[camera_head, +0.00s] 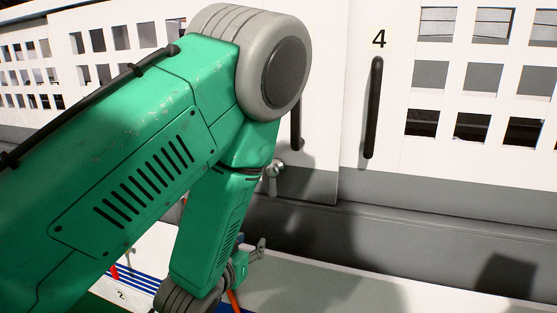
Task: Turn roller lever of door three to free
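My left arm comes in from the left and covers much of the view. My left gripper (249,262) is small and mostly hidden behind the forearm, low in the middle; whether its fingers are open or shut does not show. A small metallic knob-like part (272,174), possibly a lever, shows just right of the forearm at the door's lower edge. A door with a dark handle (297,128) stands left of door four, mostly covered by my arm; its number is hidden. My gripper is below the knob and apart from it. My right gripper is out of view.
Door four, with its label (379,39) and black vertical handle (373,108), stands to the right. White panels with square windows (430,75) run along the back. A grey ledge (420,235) lies below. A red part (115,272) sits near a "2" label at lower left.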

